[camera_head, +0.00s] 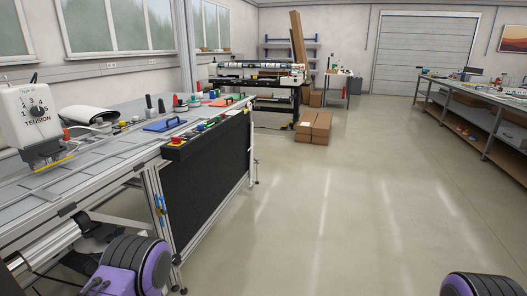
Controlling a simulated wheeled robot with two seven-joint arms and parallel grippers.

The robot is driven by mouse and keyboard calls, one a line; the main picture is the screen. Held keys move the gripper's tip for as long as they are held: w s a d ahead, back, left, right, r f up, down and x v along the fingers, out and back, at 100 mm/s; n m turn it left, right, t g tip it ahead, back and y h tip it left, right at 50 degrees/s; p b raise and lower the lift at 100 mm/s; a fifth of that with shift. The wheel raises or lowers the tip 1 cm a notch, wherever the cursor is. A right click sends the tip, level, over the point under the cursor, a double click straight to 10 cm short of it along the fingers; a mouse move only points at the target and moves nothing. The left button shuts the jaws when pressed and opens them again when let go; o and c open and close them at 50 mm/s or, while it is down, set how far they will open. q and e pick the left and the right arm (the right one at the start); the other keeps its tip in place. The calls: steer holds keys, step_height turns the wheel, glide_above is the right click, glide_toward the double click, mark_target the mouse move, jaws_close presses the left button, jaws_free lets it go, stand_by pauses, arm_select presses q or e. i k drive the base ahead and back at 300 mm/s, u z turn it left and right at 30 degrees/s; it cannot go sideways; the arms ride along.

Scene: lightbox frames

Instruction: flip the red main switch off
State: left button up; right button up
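A dark control strip (206,130) runs along the front edge of the long grey machine table on the left. At its near end is a red knob (176,140) with some yellow around it; it looks like a switch, but its position is too small to read. Several small coloured buttons sit farther along the strip. Neither of my grippers is in view. Purple and black parts of my own arms show at the bottom left and bottom right corners, well apart from the strip.
A white tension unit (28,118) stands on the near left of the table (95,165). A black panel (207,185) hangs below the strip. Cardboard boxes (313,127) stand ahead, and a workbench (475,105) lines the right. The floor (340,220) between is clear.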

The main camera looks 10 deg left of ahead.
mark_target(176, 140)
steer(key=u, duration=0.65)
steer(key=i, duration=2.45)
steer(key=u, duration=0.55)
